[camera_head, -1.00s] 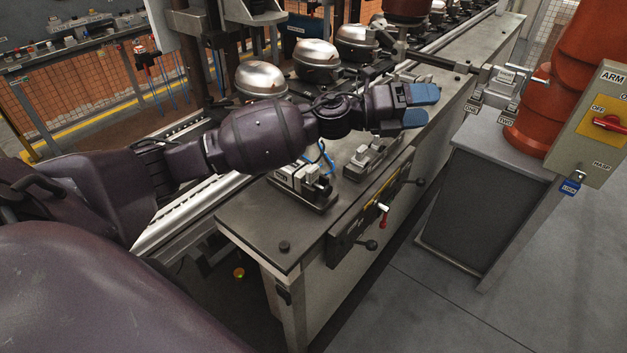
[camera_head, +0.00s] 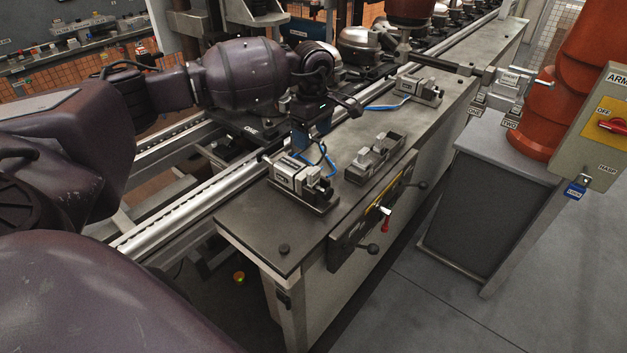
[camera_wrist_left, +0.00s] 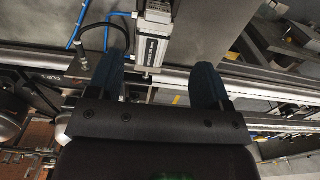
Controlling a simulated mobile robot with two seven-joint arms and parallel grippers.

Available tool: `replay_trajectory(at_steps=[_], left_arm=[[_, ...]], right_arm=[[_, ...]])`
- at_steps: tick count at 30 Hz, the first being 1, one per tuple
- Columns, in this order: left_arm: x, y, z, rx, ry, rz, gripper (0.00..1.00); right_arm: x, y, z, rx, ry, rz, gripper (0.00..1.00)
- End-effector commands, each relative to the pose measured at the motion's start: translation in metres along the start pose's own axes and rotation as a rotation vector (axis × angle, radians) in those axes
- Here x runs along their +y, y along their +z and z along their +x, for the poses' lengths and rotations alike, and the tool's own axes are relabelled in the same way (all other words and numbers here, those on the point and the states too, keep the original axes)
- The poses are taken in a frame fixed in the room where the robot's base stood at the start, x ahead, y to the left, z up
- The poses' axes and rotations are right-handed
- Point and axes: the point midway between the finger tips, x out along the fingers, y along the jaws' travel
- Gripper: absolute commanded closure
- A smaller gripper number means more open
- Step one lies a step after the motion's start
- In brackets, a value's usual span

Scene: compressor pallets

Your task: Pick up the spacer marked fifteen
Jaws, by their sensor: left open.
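I cannot read a mark "fifteen" on any part, so I cannot tell which is the spacer. A small metal fixture with a white label (camera_head: 299,182) sits near the front corner of the bench, its lettering too small to read. A grey block-like fixture (camera_head: 374,157) lies to its right, and another labelled fixture (camera_head: 420,90) is farther back. My left gripper (camera_head: 314,124) points down over the bench's left edge, just behind the front fixture. In the wrist view its blue fingers (camera_wrist_left: 157,82) are apart, with a labelled metal cylinder (camera_wrist_left: 153,42) showing in the gap beyond. My right gripper is out of view.
The steel bench (camera_head: 250,226) has a rail (camera_head: 190,200) along its left side. Silver domed compressors (camera_head: 362,45) stand behind. Blue hose (camera_head: 382,106) lies on the bench. A grey cabinet (camera_head: 500,165) and a yellowish switch box (camera_head: 600,130) stand right. The bench's front corner is mostly clear.

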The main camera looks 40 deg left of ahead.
Motion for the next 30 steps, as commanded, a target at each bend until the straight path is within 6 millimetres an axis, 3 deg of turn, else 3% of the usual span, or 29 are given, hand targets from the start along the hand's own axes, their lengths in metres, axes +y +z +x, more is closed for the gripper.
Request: replay_trajectory(at_steps=[5,14,20,30], left_arm=[[0.000,0.001,0.013,-0.005,0.000,0.013,0.28],[0.001,0.002,0.052,-0.006,0.001,0.010,0.28],[0.001,0.002,0.063,-0.007,0.002,0.011,0.28],[0.003,0.002,0.104,-0.007,0.002,0.010,0.28]], right_arm=[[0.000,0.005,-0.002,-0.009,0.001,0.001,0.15],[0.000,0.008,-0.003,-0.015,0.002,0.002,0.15],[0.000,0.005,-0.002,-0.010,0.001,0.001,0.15],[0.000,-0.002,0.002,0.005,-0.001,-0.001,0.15]])
